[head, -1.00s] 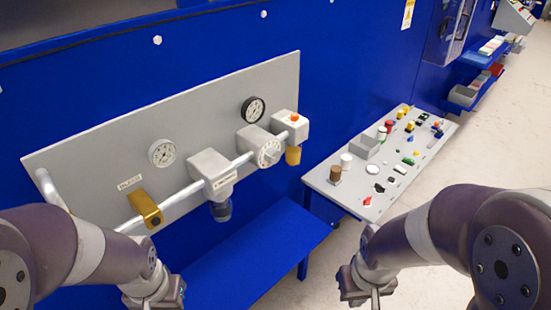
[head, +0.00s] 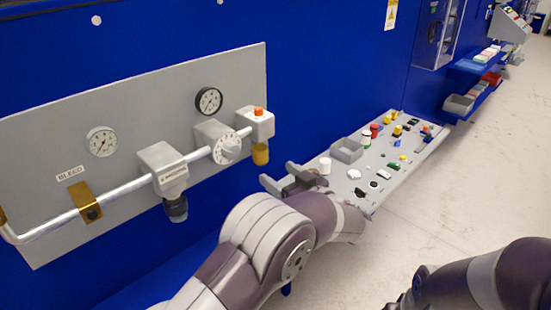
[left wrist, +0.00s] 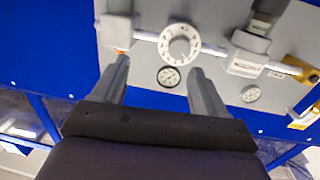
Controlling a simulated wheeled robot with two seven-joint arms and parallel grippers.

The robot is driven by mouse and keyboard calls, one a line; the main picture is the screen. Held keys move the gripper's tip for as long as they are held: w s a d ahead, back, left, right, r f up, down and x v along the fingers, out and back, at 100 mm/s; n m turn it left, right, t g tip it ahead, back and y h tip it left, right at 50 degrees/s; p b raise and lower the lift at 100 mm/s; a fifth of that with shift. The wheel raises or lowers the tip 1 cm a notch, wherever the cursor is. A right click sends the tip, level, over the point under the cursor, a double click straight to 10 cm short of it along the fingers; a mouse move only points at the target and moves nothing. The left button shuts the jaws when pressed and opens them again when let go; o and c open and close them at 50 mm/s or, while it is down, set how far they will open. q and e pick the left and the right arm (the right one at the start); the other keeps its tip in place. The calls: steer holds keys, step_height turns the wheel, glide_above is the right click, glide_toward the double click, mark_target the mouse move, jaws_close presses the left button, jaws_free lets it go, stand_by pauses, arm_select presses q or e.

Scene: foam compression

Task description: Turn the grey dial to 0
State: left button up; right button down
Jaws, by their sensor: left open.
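The grey dial (head: 228,149) has a pale round face with marks around its rim. It sits on a grey block on the pipe of the wall panel, and its face also shows in the left wrist view (left wrist: 179,43). My left gripper (head: 280,177) is open and empty, to the right of the dial and lower in the head view. In the left wrist view the dial appears beyond the spread fingers (left wrist: 159,67), apart from them. The dial's exact reading is too small to tell. My right arm is at the lower right; its fingers are out of frame.
The grey panel (head: 60,130) also carries a white gauge (head: 101,142), a black gauge (head: 209,101), a regulator block (head: 163,167), a brass bracket (head: 85,201) and an orange-topped valve (head: 257,122). A control table (head: 408,170) with several knobs stands at right. Open floor lies beyond it.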

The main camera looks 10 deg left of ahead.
arm_select(q)
steer(key=s+a+r+g+y, duration=0.1)
steer(key=a+y, duration=0.1)
steer(key=a, duration=0.2)
steer(key=p, duration=0.2)
glide_toward(234, 153)
steer(key=x, duration=0.8)
steer(key=shift+a, duration=0.35)
steer(key=shift+w+a, duration=0.25)
steer(key=shift+w, duration=0.15)
arm_select(e)
steer(key=r, duration=0.2)
steer(key=shift+w+a+r, duration=0.1)
steer(key=shift+a+r, duration=0.2)
steer(key=shift+a, duration=0.1)
arm_select(q)
steer(key=c, duration=1.1)
arm_select(e)
steer(key=shift+a, duration=0.1)
